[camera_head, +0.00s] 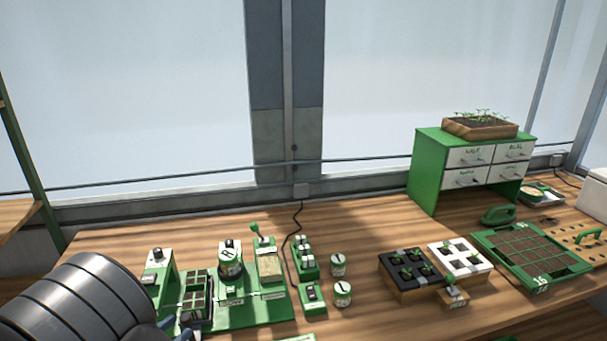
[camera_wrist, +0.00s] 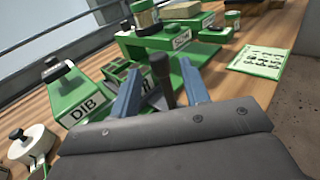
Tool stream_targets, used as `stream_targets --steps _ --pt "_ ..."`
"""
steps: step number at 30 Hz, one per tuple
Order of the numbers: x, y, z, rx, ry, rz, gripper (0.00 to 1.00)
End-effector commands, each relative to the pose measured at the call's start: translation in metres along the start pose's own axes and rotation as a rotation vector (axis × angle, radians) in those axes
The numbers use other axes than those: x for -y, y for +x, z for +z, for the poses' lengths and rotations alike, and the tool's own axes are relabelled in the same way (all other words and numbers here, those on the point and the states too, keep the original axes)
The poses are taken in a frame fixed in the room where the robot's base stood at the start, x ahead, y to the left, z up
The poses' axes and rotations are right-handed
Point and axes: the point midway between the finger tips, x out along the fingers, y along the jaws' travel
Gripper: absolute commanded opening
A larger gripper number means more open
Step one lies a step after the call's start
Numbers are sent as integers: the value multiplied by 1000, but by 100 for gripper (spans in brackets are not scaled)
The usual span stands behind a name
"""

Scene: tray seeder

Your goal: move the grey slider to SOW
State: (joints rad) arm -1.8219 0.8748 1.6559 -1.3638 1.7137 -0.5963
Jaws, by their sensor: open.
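In the wrist view the slider's dark grey upright handle (camera_wrist: 161,68) stands between the two blue fingers of my gripper (camera_wrist: 159,72). The fingers are apart, one on each side of it, and I cannot tell whether either touches it. The handle is beside a green seed tray (camera_wrist: 117,72), near the green DIB station (camera_wrist: 78,100). The SOW label (camera_wrist: 183,39) is on the green station beyond. In the head view my gripper (camera_head: 174,328) shows only partly at the lower left, by the cell tray (camera_head: 197,299); the handle cannot be made out there.
A round hopper (camera_head: 230,260) and a green-knobbed lever (camera_head: 255,229) stand on the green base (camera_head: 285,314). Small jars (camera_head: 338,265) and seedling trays (camera_head: 396,291) stand farther right.

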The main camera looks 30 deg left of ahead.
Motion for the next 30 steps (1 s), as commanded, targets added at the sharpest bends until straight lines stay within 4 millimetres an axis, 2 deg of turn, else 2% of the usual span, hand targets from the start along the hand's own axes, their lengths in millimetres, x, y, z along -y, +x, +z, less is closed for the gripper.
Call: stream_targets --steps 3,7,13,21,23,28,30 --pt "0 23 0 -1 1 -4 42" --pt "2 40 0 0 0 -3 42" --pt "10 50 0 1 -1 0 42" --pt "10 52 0 1 0 0 42" --pt "10 51 0 1 0 0 34" --pt "11 51 0 1 -1 -1 1" --pt "11 51 0 1 -1 -1 0"
